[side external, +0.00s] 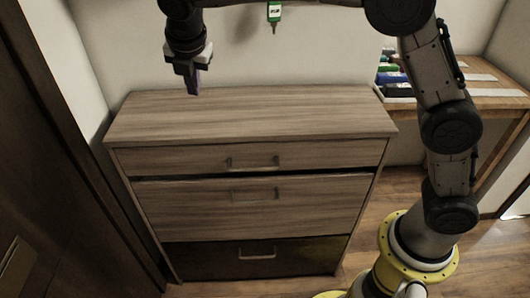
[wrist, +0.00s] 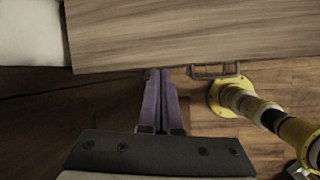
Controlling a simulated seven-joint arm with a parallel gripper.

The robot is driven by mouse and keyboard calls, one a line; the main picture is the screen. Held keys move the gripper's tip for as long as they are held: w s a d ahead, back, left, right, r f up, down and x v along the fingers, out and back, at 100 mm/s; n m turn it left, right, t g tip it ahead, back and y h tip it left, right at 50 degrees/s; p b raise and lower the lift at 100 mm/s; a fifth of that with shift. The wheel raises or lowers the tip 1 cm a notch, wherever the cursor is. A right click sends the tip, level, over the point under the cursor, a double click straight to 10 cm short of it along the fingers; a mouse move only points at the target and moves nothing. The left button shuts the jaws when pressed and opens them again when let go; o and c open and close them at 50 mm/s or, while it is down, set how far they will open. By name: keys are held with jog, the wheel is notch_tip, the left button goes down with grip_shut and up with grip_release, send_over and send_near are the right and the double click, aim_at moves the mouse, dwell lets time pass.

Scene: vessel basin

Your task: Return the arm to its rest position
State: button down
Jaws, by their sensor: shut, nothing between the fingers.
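My arm reaches from the yellow base at the right, up and across the top of the picture. The upper part of the arm is cut off by the frame edge.
The wooden dresser (side external: 250,115) has a bare top and three drawer fronts; the top drawer handle (side external: 253,164) sticks out. A wooden table (side external: 470,97) with several coloured items stands at the right. A dark panel (side external: 50,150) stands at the left.

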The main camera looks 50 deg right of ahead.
jog(key=s+d+r+m+t, duration=0.1)
jog(key=s+d+r+m, duration=0.5)
jog(key=s, duration=0.4)
jog(key=s+d+r+m, duration=0.3)
jog(key=s+d, duration=0.5)
jog(key=s, duration=0.1)
jog(key=s+f+m+y, duration=0.2)
jog(key=s+f+m, duration=0.9)
jog(key=s+m, duration=0.4)
jog(key=shift+s+d+f+m, duration=0.3)
jog(key=shift+s+d+f, duration=0.05)
jog(key=shift+s, duration=0.4)
